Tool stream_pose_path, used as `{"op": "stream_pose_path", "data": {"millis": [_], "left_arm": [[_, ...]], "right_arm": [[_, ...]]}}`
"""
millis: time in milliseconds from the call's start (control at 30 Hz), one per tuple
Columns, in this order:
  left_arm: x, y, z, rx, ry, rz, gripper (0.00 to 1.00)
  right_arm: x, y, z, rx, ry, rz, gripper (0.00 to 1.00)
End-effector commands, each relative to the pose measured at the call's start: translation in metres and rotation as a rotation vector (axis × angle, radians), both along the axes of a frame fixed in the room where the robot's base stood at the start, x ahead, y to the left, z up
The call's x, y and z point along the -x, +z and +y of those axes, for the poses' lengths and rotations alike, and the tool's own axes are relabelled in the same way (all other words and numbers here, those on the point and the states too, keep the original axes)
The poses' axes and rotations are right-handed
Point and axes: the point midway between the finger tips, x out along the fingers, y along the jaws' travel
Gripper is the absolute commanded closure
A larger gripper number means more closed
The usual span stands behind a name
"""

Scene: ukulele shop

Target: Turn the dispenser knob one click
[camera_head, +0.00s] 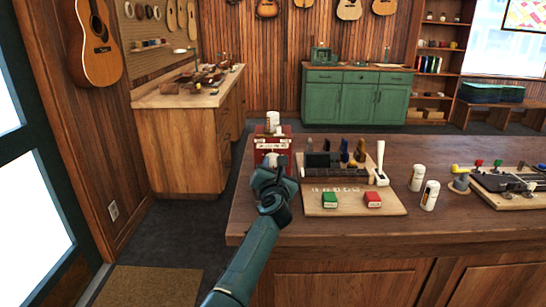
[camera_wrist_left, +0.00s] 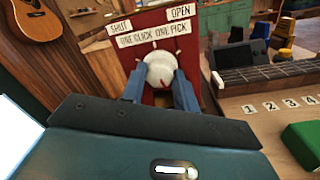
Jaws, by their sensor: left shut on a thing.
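The dispenser (camera_head: 285,142) is a red box with white labels at the left end of the wooden counter. In the left wrist view its red face (camera_wrist_left: 203,62) reads SHUT at upper left, OPEN at upper right and ONE CLICK ONE PICK between. The round white knob (camera_wrist_left: 160,68) sits below the labels. My left gripper (camera_head: 272,172) reaches the dispenser's front. In the left wrist view its two blue fingers (camera_wrist_left: 160,88) stand on either side of the knob, shut on it. The knob is mostly hidden in the head view. My right gripper is not in view.
Right of the dispenser lies a wooden board (camera_head: 348,208) with numbered places, a green box (camera_head: 330,200) and a red box (camera_head: 373,200). White bottles (camera_head: 430,195) stand farther right. Floor left of the counter is clear.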

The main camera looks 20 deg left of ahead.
Motion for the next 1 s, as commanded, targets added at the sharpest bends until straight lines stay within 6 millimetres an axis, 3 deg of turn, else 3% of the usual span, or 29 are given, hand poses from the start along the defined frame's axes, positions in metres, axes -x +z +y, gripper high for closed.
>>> {"op": "stream_pose_path", "data": {"millis": [433, 1000], "left_arm": [[0.0001, 0.0000, -0.0008, -0.266, -0.002, 0.078, 0.93], [0.0000, -0.0017, -0.0008, -0.324, -0.001, 0.094, 0.93]], "right_arm": [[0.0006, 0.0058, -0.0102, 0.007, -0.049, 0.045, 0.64], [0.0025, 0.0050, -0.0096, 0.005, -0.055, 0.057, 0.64]]}}
